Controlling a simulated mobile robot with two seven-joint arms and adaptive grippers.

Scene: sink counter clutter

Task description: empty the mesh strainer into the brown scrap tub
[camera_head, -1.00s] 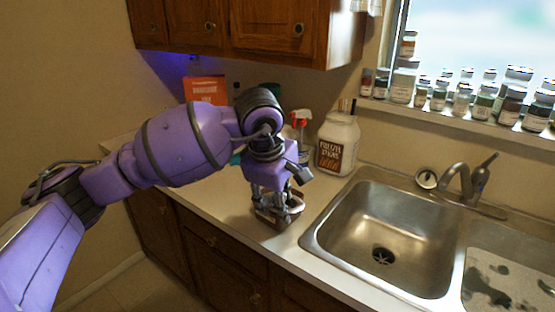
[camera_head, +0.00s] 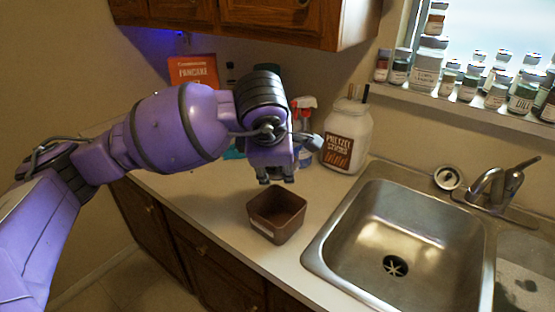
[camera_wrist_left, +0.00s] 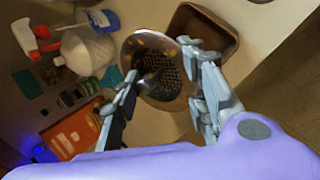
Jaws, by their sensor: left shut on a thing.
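The brown scrap tub (camera_head: 277,232) stands upright on the counter left of the sink; its inside looks bare in the head view. My left gripper (camera_head: 277,178) is above and just behind it, pointing down. In the left wrist view, the round mesh strainer (camera_wrist_left: 165,90), with a metal rim and dark mesh, lies by the fingertips of my left gripper (camera_wrist_left: 163,68), which is shut on it. The tub (camera_wrist_left: 228,42) is beside it there, partly overlapped by a finger. The gripper hides the strainer in the head view, and its contents are unclear. My right gripper is out of view.
A white pretzel jar (camera_head: 346,138) and a red-topped spray bottle (camera_head: 304,117) stand behind the gripper. An orange pancake box (camera_head: 193,70) is at back left. The sink (camera_head: 395,235) is at right. Wooden cabinets (camera_head: 260,18) hang above. Counter left of the tub is clear.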

